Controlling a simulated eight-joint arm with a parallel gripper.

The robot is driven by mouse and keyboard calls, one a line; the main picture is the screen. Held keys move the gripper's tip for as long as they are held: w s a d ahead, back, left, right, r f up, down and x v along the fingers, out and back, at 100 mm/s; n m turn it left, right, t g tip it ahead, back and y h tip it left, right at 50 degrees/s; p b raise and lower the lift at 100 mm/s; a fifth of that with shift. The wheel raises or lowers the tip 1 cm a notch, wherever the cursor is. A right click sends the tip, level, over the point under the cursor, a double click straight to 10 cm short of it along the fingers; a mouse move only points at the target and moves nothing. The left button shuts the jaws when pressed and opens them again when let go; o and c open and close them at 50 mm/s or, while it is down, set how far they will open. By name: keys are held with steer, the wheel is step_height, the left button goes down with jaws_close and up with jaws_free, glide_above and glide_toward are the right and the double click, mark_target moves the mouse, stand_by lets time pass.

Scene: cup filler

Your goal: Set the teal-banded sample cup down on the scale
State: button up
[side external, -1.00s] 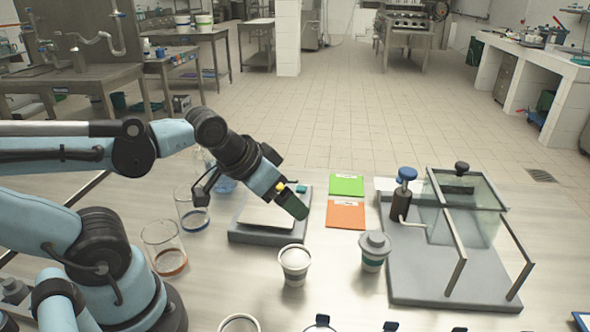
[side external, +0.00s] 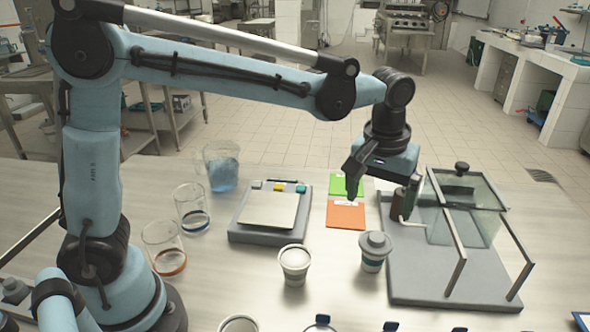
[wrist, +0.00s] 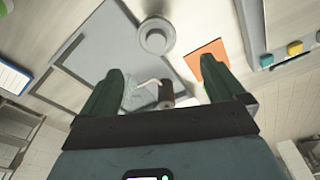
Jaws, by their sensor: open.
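The teal-banded sample cup (side external: 372,262) stands upright on the table, with a grey lid that has a raised knob. In the wrist view its round lid (wrist: 155,36) shows from above, just beyond the fingertips. My gripper (side external: 381,203) is open and empty, above and behind the cup and apart from it. Its two dark green fingers (wrist: 161,70) are spread wide in the wrist view. The scale (side external: 245,238) stands left of the cup, its square pan bare. Part of the scale (wrist: 300,57) shows at the wrist view's right edge.
An open white cup (side external: 294,256) with a grey band stands between the scale and the teal-banded cup. An orange card (side external: 345,216) and green card lie behind. A glass-walled stand (side external: 430,287) is close on the right. Several beakers (side external: 164,251) stand left of the scale.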

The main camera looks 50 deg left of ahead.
mark_target(377, 237)
steer(key=shift+w+d+f, duration=0.3)
steer(key=shift+d+f, duration=0.1)
steer(key=shift+d, duration=0.05)
steer(key=f, duration=0.6)
steer(key=shift+w+a+f, duration=0.15)
steer(key=shift+w, duration=0.15)
steer(key=shift+a+f, duration=0.15)
steer(key=shift+f, duration=2.6)
steer(key=shift+c, duration=0.3)
steer(key=c, duration=1.5)
steer(key=shift+r, duration=0.1)
